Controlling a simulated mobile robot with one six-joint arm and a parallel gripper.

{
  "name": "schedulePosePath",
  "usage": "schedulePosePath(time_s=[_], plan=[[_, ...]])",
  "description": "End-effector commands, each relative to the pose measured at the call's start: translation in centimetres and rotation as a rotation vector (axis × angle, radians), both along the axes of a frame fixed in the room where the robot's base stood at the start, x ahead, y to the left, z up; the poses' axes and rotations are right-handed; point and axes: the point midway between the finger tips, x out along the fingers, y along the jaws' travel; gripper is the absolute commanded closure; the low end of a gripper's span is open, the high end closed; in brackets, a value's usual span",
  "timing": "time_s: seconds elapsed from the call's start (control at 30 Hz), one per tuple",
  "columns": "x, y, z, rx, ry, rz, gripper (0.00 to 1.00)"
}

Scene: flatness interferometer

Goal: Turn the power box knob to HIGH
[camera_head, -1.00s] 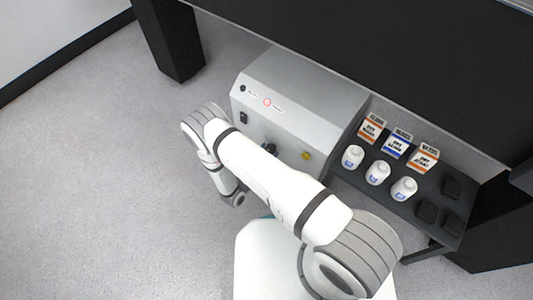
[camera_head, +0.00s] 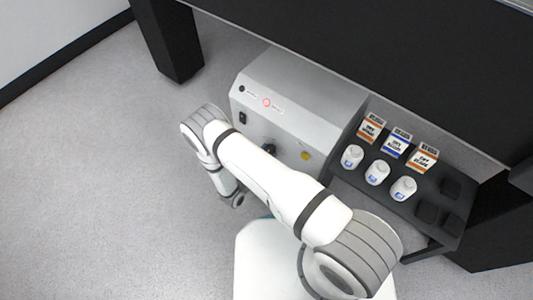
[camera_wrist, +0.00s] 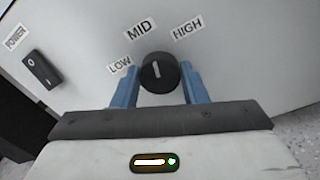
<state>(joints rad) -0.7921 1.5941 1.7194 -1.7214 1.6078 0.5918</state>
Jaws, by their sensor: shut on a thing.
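The power box (camera_head: 310,105) is a grey cabinet under the dark table in the head view. Its round black knob (camera_wrist: 160,72) shows in the wrist view below the labels LOW (camera_wrist: 120,65), MID (camera_wrist: 139,29) and HIGH (camera_wrist: 187,30). The white mark on the knob points up, roughly toward MID. My gripper (camera_wrist: 160,85) has one blue finger on each side of the knob and is shut on it.
A black power rocker switch (camera_wrist: 42,69) is left of the knob. The box also bears a red-lit indicator (camera_head: 267,102) and a yellow button (camera_head: 306,155). White bottles (camera_head: 377,173) and small labelled boxes stand on a dark shelf (camera_head: 410,212) at right. Floor at left is clear.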

Motion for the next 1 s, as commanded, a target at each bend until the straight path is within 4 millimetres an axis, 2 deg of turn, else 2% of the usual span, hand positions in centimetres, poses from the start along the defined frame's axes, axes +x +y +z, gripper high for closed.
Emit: schedulePosePath(time_s=[0.6, 1.0], plan=[[-0.09, -0.13, -0.17, 0.439, -0.342, -0.001, 0.83], [-0.08, -0.18, -0.23, 0.597, -0.466, -0.003, 0.83]])
